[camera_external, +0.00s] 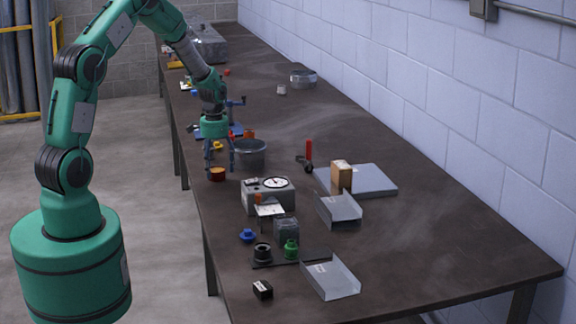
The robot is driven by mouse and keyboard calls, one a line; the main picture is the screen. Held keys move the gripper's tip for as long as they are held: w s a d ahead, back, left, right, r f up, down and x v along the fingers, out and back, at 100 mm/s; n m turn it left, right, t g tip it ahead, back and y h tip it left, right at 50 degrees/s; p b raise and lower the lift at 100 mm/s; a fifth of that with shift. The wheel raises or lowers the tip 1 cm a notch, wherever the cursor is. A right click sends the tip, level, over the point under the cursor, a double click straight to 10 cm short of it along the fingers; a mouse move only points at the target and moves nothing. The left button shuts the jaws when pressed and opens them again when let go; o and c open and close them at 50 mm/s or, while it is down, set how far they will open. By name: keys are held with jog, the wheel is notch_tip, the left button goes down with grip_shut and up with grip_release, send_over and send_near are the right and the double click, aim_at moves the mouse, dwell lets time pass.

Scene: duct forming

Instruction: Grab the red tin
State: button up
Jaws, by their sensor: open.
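A small round red-orange tin (217,175) sits on the dark workbench (400,240), near its left edge. It looks like the red tin. My gripper (219,165) points straight down just above it, with its fingers spread apart. The fingers are open and hold nothing that I can see. Whether the fingertips reach down beside the tin is too small to tell.
A grey round pot (251,154) stands close to the right of my gripper. A grey dial gauge box (268,195) is in front. Farther right are a red-handled tool (308,152), a cardboard box (341,176) and sheet-metal trays (340,209). The bench's right front is clear.

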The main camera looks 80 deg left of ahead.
jog(key=shift+f, duration=0.7)
jog(key=shift+c, duration=0.5)
jog(key=c, duration=1.4)
jog(key=shift+r, duration=0.1)
jog(key=shift+r, duration=0.85)
notch_tip(320, 180, up, 2)
jog(key=shift+r+p, duration=0.1)
jog(key=shift+p, duration=0.5)
jog(key=s+d, duration=0.3)
jog(key=s, duration=0.1)
jog(key=s+d+p, duration=0.1)
jog(key=s+d, duration=0.2)
jog(key=d, duration=0.1)
jog(key=s+d+r+p, duration=0.1)
jog(key=s+d, duration=0.2)
jog(key=s, duration=0.1)
jog(key=shift+s+d, duration=0.35)
